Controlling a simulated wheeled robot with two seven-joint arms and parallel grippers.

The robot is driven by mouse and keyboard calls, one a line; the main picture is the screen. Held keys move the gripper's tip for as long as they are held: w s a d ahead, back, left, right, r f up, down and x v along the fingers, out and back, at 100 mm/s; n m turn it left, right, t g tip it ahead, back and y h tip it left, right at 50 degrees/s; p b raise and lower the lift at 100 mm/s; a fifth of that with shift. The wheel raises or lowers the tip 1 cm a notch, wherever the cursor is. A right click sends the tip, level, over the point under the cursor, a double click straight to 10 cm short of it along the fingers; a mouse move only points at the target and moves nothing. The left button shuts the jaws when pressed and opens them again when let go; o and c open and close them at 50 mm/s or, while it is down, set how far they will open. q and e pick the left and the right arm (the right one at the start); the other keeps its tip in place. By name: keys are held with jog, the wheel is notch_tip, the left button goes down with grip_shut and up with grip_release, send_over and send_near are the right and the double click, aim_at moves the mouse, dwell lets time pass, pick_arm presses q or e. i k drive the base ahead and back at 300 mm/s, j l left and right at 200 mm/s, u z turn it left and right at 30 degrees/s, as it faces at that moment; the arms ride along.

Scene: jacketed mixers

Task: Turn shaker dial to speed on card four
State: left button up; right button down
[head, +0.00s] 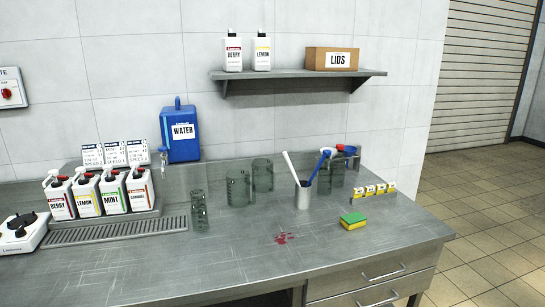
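A white appliance with a black top part (20,232), which looks like the shaker, is cut off by the left edge of the head view. Its dial cannot be made out for certain. Three white printed cards stand behind the bottles: a left card (92,156), a middle card (115,153) and a right card (137,151). Their text is too small to read reliably, though the lowest line seems to say speed. No card marked four can be told. Neither gripper is in view.
Pump bottles labelled mint (113,194) and others stand behind a drip grate (115,231). The front middle is mostly clear.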

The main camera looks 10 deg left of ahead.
aim_at(20, 232)
jog(key=u, duration=1.75)
jog(key=i+l, duration=0.15)
jog(key=i, duration=0.4)
jog(key=i+l+u, duration=0.15)
jog(key=i, duration=0.45)
